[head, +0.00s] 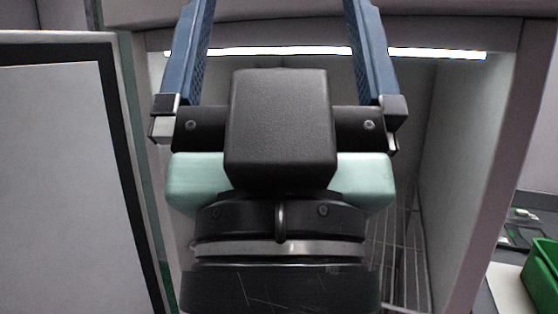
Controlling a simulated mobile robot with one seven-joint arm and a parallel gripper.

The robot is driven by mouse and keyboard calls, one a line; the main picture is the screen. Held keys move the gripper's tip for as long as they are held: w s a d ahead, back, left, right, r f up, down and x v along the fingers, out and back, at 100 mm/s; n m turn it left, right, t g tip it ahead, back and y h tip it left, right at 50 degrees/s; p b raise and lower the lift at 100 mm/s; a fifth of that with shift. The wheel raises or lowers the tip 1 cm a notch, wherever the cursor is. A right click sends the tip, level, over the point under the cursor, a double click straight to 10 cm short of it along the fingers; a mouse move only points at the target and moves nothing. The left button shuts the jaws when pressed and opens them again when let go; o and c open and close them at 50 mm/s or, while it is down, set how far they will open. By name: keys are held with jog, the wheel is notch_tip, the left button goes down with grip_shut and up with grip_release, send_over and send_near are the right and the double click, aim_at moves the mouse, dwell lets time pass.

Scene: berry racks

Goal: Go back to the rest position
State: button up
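My gripper (280,20) fills the middle of the head view, seen from behind its black and pale green body. Its two blue fingers stand wide apart and point up the picture, so it is open. No object shows between the visible parts of the fingers; their tips run out of the top of the picture. My gripper is in front of the opening of a pale cabinet (465,155) and covers much of it. I cannot tell how far it reaches inside.
A light strip (438,53) runs along the top of the cabinet opening. A wire rack (403,255) shows low inside it. A pale door or panel with a dark edge (60,180) stands close on the left. A green bin (543,280) sits on a surface at the lower right.

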notch_tip(320, 180, up, 27)
jog(key=p, duration=2.4)
jog(key=shift+p, duration=0.35)
